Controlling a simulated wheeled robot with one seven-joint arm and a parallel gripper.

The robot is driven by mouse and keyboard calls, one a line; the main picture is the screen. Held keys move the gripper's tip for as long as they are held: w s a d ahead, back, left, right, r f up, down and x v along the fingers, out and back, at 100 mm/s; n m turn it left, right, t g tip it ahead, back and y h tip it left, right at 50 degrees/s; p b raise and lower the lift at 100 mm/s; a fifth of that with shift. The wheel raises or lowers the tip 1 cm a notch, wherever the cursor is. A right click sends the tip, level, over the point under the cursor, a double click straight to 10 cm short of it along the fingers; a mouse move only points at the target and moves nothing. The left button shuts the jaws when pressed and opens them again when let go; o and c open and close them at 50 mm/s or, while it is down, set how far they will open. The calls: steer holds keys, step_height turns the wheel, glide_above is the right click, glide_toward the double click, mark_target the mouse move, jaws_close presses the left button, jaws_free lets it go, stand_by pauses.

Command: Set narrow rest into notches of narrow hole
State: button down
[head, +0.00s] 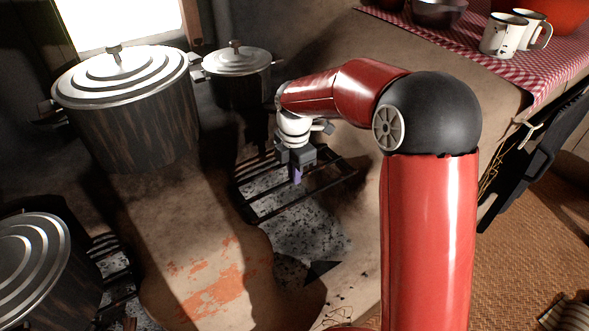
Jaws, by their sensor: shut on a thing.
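The narrow rest, a dark metal grate of thin bars (322,189), lies level across the far part of the narrow hole (300,240), whose floor is covered with grey speckled ash. My gripper (297,177) points down over the middle of the rest and is shut on one of its bars. The gripper and its shadow hide part of the rest. The notches are too dark and small to make out, so I cannot tell whether the rest's ends sit in them or just above.
A big lidded pot (125,110) and a smaller lidded pot (238,75) stand behind on the hearth. Another pot (35,260) stands at the lower left on a grate. Enamel mugs (503,36) stand on a checked cloth at upper right. The hearth top left of the hole is clear.

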steer(key=shift+f+b, duration=0.6)
steer(key=shift+f, duration=0.85)
steer(key=shift+f, duration=0.1)
steer(key=c, duration=1.5)
jaws_free()
steer(key=shift+o, duration=0.2)
steer(key=shift+f, duration=0.1)
